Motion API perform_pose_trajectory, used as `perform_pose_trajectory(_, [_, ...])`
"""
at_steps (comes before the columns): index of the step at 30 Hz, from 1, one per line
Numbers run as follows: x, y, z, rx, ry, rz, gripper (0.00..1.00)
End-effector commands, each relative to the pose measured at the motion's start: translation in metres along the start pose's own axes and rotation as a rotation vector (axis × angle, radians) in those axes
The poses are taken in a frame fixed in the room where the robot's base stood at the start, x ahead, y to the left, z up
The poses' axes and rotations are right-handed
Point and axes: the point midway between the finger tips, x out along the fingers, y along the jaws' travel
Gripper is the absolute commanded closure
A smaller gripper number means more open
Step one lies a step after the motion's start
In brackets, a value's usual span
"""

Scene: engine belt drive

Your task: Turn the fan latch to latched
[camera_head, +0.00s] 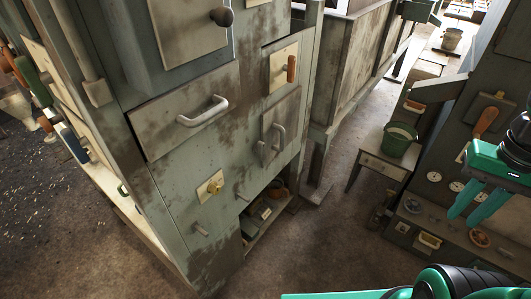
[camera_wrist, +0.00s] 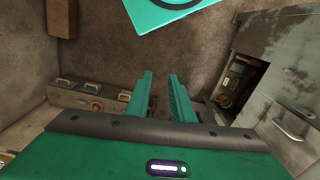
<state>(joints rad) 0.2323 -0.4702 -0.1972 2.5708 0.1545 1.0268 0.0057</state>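No part in view is clearly marked as the fan latch. An orange-handled lever (camera_head: 291,68) sits on a pale plate on the grey-green cabinet in the head view. A brass knob on a square plate (camera_head: 210,187) is low on the cabinet front. My gripper (camera_head: 464,219) is at the right of the head view, pointing down, far from the cabinet levers. In the wrist view my gripper (camera_wrist: 161,76) has its teal fingers apart with nothing between them.
The cabinet has a large drawer handle (camera_head: 203,110) and a door handle (camera_head: 278,136). A green bucket (camera_head: 398,140) stands on a small table (camera_head: 384,166). Gauges and small knobs fill the right unit. Brown floor (camera_head: 330,235) lies open between cabinet and right unit.

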Motion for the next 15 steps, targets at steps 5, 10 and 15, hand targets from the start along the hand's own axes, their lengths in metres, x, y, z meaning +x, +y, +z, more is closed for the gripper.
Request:
perform_pose_trajectory(5, [0.032,-0.026,-0.026,-0.03,-0.038,-0.002,0.79])
perform_pose_trajectory(10, [0.074,-0.064,-0.045,-0.048,-0.083,-0.05,0.79])
perform_pose_trajectory(15, [0.118,-0.106,-0.052,-0.043,-0.144,-0.136,0.79])
